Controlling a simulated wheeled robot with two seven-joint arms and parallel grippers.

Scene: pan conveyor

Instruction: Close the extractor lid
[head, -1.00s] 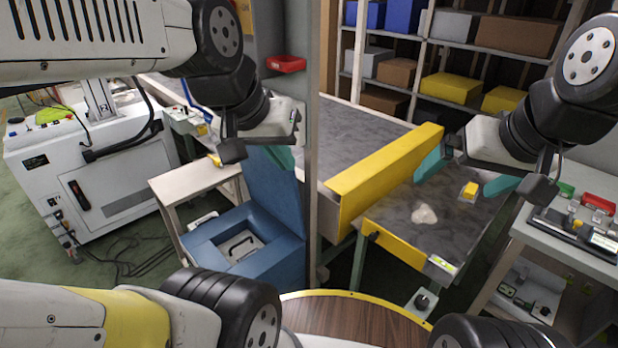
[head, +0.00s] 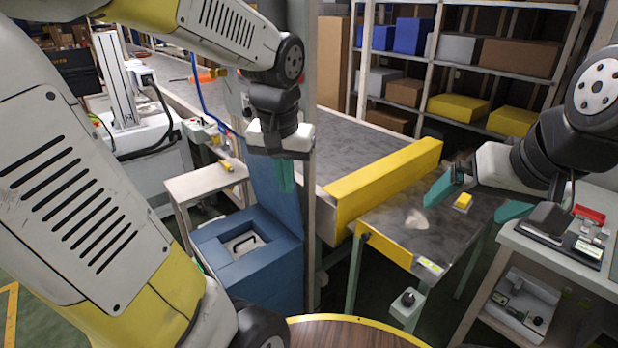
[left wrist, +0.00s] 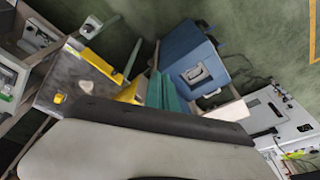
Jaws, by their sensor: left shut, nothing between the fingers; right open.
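The extractor is a blue box (head: 212,246) with a grey inset and handle on top, standing left of the post. Its blue lid (head: 264,190) stands up at the back of the box, open. My left gripper (head: 286,188) is shut and empty, pointing down across the upper right part of the lid; whether it touches the lid I cannot tell. In the left wrist view its teal fingers (left wrist: 167,95) are together beside the blue box (left wrist: 180,45). The lid is not clearly seen there. My right gripper (head: 477,200) is open and empty above the grey table.
A grey post (head: 301,80) rises right beside the box. A yellow barrier (head: 385,183) and a grey table (head: 390,222) with a small yellow block (head: 463,201) are to the right. A pale side table (head: 205,182) stands left of the box. The conveyor (head: 350,135) runs behind.

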